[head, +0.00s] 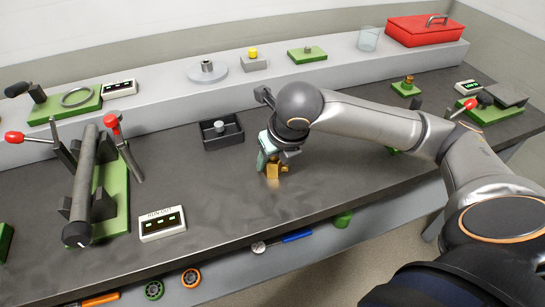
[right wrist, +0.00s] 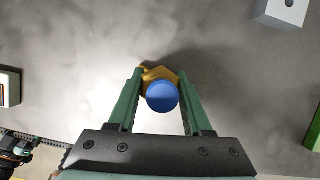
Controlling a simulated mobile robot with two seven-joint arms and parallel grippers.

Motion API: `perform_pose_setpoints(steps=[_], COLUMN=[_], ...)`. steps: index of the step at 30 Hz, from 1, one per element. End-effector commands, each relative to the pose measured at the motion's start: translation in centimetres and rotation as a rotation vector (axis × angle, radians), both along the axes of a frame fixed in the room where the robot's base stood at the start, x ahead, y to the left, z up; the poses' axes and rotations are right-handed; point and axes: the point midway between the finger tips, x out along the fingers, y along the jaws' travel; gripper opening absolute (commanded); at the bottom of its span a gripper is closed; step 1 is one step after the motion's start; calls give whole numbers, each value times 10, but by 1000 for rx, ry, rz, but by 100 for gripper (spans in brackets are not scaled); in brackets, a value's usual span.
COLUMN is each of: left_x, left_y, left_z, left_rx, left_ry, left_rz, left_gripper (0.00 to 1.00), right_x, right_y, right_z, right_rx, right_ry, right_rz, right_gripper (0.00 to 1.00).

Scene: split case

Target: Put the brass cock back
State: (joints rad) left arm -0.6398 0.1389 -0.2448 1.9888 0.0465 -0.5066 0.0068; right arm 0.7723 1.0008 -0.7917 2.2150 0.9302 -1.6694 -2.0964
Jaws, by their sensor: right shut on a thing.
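The brass cock (head: 273,174) is at my right gripper (head: 268,160), low over the dark bench top near its front middle. In the right wrist view the brass cock (right wrist: 153,74) sits between the two green fingers of my right gripper (right wrist: 161,80), which is shut on it. A round blue end (right wrist: 162,97) faces the wrist camera and covers part of the brass. I cannot tell whether the cock touches the bench.
A black tray (head: 222,142) with a grey piece stands left of the gripper. A green fixture with red-handled levers (head: 118,190) and a display box (head: 162,224) stand further left. A green block with a brass-coloured piece (head: 406,89) is at the back right. Bare bench surrounds the cock.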

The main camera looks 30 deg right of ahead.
Motion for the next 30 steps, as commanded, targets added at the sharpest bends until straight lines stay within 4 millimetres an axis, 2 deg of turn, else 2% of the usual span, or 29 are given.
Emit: perform_pose_setpoints(steps=[1, 9, 18, 23, 30], left_x=[1, 2, 2, 3, 4], left_y=[1, 2, 3, 4, 14], left_z=[1, 1, 0, 9, 20], left_rx=[1, 3, 4, 4, 17], left_ry=[-2, -7, -7, -11, -23], left_rz=[0, 2, 4, 5, 23], left_gripper=[100, 100, 100, 100, 100], right_x=[0, 0, 0, -7, -27], right_y=[0, 0, 0, 1, 3], right_z=[-1, -1, 2, 26, 76], right_rx=[0, 0, 0, -1, -1], right_ry=[1, 0, -2, -4, -5], right_rz=[-1, -1, 0, 1, 0], right_gripper=[51, 80, 80, 80, 80])
